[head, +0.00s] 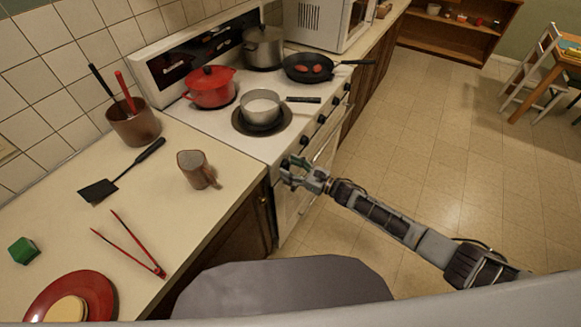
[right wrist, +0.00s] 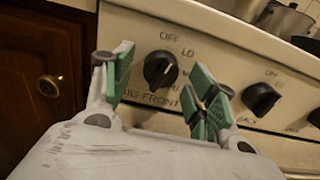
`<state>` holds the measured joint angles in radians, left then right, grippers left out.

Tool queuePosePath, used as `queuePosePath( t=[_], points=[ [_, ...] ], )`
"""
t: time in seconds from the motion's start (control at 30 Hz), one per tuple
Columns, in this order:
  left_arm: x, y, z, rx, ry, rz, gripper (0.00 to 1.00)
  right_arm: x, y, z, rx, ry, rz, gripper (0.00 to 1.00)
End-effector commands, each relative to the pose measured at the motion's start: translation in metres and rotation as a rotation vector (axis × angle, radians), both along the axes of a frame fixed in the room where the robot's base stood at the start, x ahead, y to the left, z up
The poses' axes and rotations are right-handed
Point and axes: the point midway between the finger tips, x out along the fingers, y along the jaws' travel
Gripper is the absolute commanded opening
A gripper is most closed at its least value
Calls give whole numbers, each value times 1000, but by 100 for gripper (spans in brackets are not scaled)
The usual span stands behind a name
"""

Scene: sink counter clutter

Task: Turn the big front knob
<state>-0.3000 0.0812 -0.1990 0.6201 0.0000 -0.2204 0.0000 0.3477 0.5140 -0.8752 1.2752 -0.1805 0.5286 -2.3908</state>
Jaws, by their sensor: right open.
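The big front knob (right wrist: 160,69) is a round black knob on the stove's cream front panel. It is labelled OFF, LO and HI, with partly covered "BIG FRONT" lettering below. Its white pointer line is tilted toward the upper right, off the OFF mark. My right gripper (right wrist: 160,88) is open, with one green-padded finger on each side of the knob. I cannot tell whether the fingers touch it. In the head view my right gripper (head: 293,173) is at the stove's near front corner and hides this knob. My left gripper is not in view.
Another black knob (right wrist: 261,99) is just right of the gripper. The stove (head: 185,115) carries a grey saucepan (head: 261,105), red pot (head: 211,88), steel pot (head: 264,47) and black frying pan (head: 308,68). The floor at right is open.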

Motion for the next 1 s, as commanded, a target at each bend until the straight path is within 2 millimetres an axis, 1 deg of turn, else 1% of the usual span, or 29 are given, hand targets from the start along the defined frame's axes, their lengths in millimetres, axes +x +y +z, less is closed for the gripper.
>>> queuePosePath(
  t=[0.4, 0.47, 0.77, 1.0],
  points=[
    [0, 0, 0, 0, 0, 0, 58, 3, 3, 0, -1, 0, -1, 57],
    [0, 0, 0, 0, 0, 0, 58, 3, 3, 0, -1, 1, -1, 51],
    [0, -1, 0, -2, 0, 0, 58, 3, 3, 0, -1, 1, 0, 12],
    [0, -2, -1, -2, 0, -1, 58, 2, 3, 0, 10, 14, 0, 12]
  ],
)
